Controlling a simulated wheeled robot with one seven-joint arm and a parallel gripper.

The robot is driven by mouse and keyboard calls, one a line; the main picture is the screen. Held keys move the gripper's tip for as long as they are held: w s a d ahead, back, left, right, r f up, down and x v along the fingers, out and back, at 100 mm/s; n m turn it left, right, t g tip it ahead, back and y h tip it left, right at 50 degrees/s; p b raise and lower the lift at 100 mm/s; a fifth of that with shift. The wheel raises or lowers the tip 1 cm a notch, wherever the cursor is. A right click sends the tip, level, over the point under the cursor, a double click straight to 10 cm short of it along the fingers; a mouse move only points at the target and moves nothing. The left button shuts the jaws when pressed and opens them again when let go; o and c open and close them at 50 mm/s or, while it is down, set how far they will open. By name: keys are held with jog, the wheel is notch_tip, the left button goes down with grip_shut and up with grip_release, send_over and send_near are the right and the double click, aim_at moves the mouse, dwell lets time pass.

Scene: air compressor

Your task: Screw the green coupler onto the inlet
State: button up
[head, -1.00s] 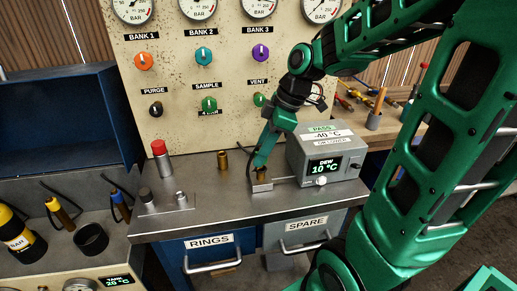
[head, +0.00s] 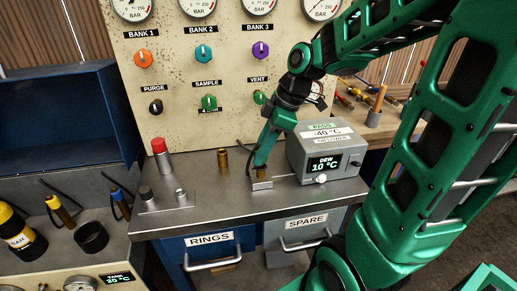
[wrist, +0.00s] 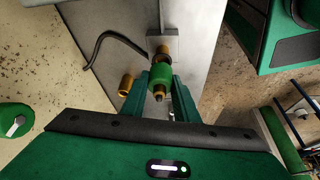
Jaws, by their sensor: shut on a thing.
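The green coupler (wrist: 160,74) is between the fingers of my gripper (wrist: 162,84) in the wrist view, with a brass and dark end on the near side. My gripper is shut on it. A brass piece (wrist: 163,50) lies in line just beyond the coupler, at a small grey block (wrist: 164,42); I take it for the inlet. Whether the coupler and the brass touch or are threaded I cannot tell. In the head view my gripper (head: 261,160) points down at the grey block (head: 261,184) on the bench, and the coupler cannot be told apart from the green fingers.
A loose brass cylinder (head: 223,161) stands left of my gripper, also in the wrist view (wrist: 125,86). The grey dew meter (head: 325,155) stands close right. A black cable (wrist: 105,38) curves near the coupler. A red-topped cylinder (head: 161,158) and small fittings stand farther left.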

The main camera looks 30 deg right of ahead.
jog(key=shift+f, duration=0.8)
grip_shut()
